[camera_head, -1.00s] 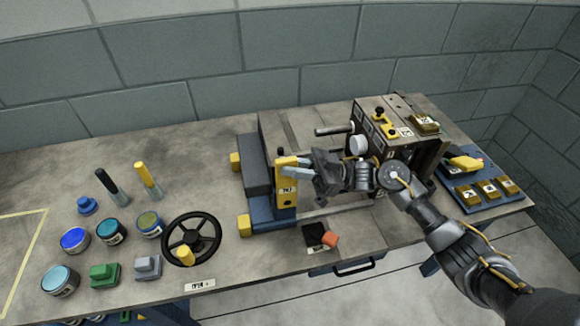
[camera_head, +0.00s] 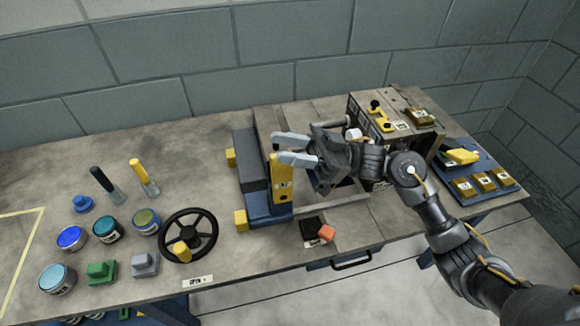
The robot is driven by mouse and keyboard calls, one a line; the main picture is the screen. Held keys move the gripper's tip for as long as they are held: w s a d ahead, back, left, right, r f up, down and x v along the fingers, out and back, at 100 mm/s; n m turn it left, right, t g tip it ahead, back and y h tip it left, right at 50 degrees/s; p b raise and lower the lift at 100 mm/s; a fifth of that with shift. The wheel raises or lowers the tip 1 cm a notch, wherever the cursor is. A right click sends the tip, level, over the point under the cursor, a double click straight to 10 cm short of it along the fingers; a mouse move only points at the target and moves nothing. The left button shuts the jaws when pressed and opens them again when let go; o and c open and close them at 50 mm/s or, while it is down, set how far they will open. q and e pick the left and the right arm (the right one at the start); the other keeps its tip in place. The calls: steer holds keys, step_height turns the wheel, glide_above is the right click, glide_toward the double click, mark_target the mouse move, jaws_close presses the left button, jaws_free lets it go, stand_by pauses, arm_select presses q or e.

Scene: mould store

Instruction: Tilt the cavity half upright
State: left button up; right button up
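My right gripper (camera_head: 278,148) reaches in from the right, at the top end of an upright yellow labelled bar (camera_head: 283,188). Its two pale fingers are spread apart with nothing visible between them; I cannot tell whether one touches the bar. I cannot tell for sure which piece is the cavity half. My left gripper is not in view.
A black handwheel (camera_head: 188,234) is left of the fixture, with several paint pots (camera_head: 72,238) and coloured pieces farther left. A blue tray (camera_head: 447,171) holds several brass blocks at right.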

steer(key=s+r, duration=0.5)
steer(key=s, duration=0.5)
steer(key=shift+a+r, duration=0.15)
steer(key=shift+a, duration=0.2)
